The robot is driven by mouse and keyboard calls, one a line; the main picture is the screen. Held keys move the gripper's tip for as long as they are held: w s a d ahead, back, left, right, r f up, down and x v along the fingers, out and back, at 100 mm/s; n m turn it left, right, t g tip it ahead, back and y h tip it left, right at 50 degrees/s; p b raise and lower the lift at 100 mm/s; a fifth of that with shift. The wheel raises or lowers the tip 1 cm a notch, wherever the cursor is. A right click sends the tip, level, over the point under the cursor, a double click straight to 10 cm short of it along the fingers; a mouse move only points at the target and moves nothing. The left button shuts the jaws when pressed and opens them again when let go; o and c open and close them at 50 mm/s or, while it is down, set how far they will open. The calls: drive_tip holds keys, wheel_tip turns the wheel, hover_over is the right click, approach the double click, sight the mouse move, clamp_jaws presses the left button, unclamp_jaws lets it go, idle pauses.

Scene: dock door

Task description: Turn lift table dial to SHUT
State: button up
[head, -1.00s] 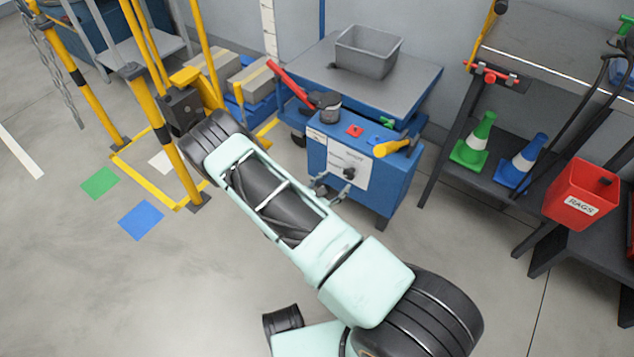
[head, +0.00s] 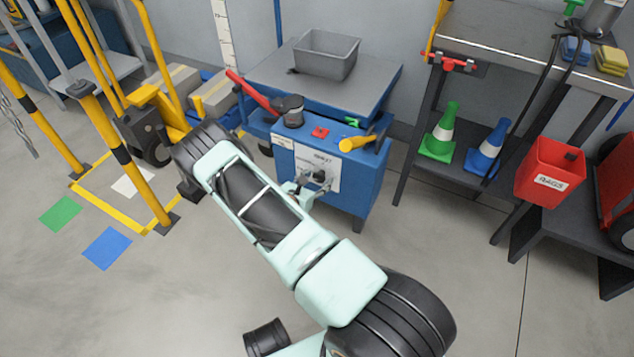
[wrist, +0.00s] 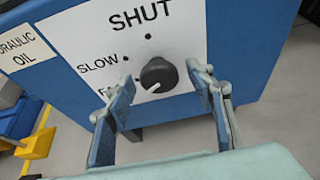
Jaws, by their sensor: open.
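The lift table dial (wrist: 158,75) is a round black knob on a white panel (wrist: 88,32), with dots and the words SHUT above, SLOW to the left and a partly hidden label starting with F at lower left. Its white mark points down and left, towards the F label. My gripper (wrist: 162,78) is open, with one finger on each side of the dial in the wrist view; I cannot tell whether either touches it. In the head view my gripper (head: 305,190) is at the front of the blue lift table (head: 357,185), and the dial is hard to make out.
A red handle (head: 250,92), a red button (head: 320,132) and a yellow-headed tool (head: 355,144) are on top of the table's front box. A grey bin (head: 326,55) sits on the platform. Yellow posts (head: 125,160) stand left; a shelf with cones (head: 438,135) stands right.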

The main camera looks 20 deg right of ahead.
drive_tip(key=shift+w+d, duration=0.1)
drive_tip(key=shift+d, duration=0.1)
drive_tip(key=c, duration=1.2)
drive_tip(key=shift+o, duration=0.2)
